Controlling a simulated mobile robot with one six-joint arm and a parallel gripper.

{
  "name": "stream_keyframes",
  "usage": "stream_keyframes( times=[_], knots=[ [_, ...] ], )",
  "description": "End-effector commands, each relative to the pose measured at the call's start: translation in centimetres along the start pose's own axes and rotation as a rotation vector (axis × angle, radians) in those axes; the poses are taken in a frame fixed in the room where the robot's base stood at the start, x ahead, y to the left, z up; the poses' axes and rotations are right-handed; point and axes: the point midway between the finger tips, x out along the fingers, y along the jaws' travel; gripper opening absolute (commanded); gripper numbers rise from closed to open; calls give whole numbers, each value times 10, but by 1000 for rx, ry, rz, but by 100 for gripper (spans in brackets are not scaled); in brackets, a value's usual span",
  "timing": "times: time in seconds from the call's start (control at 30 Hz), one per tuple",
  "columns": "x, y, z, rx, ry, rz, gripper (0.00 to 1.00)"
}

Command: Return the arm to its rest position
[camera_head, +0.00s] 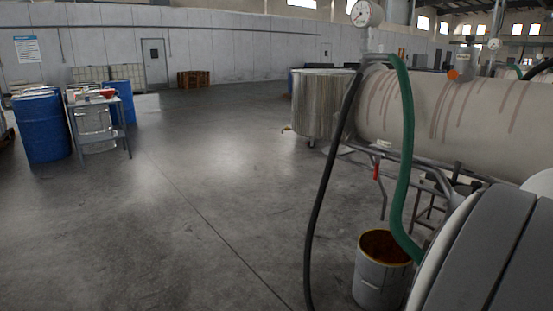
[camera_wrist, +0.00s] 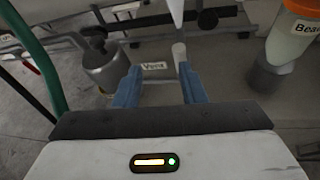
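My gripper (camera_wrist: 157,76) shows in the wrist view as two blue fingers spread apart. Nothing is held between them, so it is open and empty. A small label reading "Vent" (camera_wrist: 153,66) shows just past the fingertips, with a short pale pipe stub (camera_wrist: 179,56) beside it. I cannot tell how far they are from the fingers. In the head view, parts of my own arm fill the lower right corner, and my gripper is out of sight there.
A large horizontal tank (camera_head: 455,115) stands close on the right. A green hose (camera_head: 407,130) and a black hose (camera_head: 325,185) hang beside it. A bucket (camera_head: 378,282) of brown contents is below. Blue drums (camera_head: 42,128) and a small table (camera_head: 128,140) stand left. The middle floor is clear.

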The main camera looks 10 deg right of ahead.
Motion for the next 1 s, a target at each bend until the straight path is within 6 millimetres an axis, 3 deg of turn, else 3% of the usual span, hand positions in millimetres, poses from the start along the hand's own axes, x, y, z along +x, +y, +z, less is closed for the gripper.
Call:
stream_keyframes(
  times=[0.03, 0.07, 0.2, 0.37, 0.5, 0.63, 0.8, 0.9, 1.0],
  knots=[
    [-11, 25, 13, 97, -6, 10, 37],
    [-17, 37, 16, 174, -7, 11, 37],
    [-50, 97, 15, 583, 30, -3, 37],
    [-98, 152, -12, 1036, 149, -81, 37],
    [-154, 192, -49, 1386, 298, -226, 37],
    [-218, 220, -90, 1649, 450, -441, 37],
    [-304, 237, -138, 1848, 599, -784, 37],
    [-341, 239, -157, 1895, 641, -950, 37],
    [-363, 239, -168, 1913, 658, -1053, 37]
  ],
)
